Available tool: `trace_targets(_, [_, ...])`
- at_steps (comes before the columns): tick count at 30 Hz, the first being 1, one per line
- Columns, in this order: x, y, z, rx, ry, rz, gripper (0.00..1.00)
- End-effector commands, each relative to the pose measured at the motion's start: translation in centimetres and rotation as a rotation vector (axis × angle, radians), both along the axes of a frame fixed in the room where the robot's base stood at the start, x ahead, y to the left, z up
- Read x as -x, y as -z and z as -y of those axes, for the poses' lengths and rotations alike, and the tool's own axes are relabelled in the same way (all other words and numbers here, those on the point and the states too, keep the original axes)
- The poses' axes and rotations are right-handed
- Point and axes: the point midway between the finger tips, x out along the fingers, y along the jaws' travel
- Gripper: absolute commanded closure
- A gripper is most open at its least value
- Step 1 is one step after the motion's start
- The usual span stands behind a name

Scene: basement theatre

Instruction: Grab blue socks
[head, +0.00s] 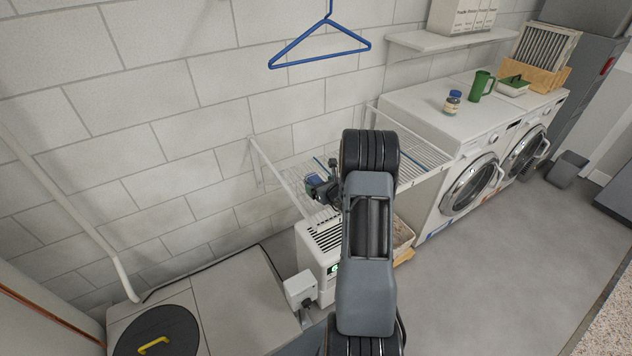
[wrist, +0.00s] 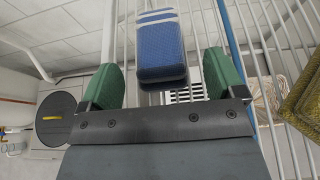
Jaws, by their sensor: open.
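The blue socks (wrist: 162,48) are a folded blue bundle with white and grey bands, at the wire drying rack. In the wrist view they show between the two green fingers of my gripper (wrist: 160,66), at and just past the fingertips.
The white wire rack (head: 428,160) is fixed to the block wall. An olive textured cloth (wrist: 303,95) lies at right in the wrist view. A blue hanger (head: 320,60) hangs above. Washing machines (head: 440,125) stand to the right; a white unit (head: 318,240) stands below. Open floor lies right.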

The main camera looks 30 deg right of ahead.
Motion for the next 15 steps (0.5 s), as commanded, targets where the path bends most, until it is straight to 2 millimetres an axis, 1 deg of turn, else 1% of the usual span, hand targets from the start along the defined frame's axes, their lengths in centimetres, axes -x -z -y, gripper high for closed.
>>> trace_targets(2, [-0.76,0.28,-0.01,0.0,-0.001,-0.001,0.12])
trace_targets(5, [-1.22,0.54,-0.03,0.0,-0.001,-0.001,0.12])
trace_targets(12, [-1.18,0.43,-0.19,0.002,-0.001,0.001,0.12])
trace_targets(13, [-1.15,0.4,-0.23,0.003,0.0,0.001,0.13])
trace_targets(15, [-1.09,0.31,-0.31,0.003,0.0,0.003,0.19])
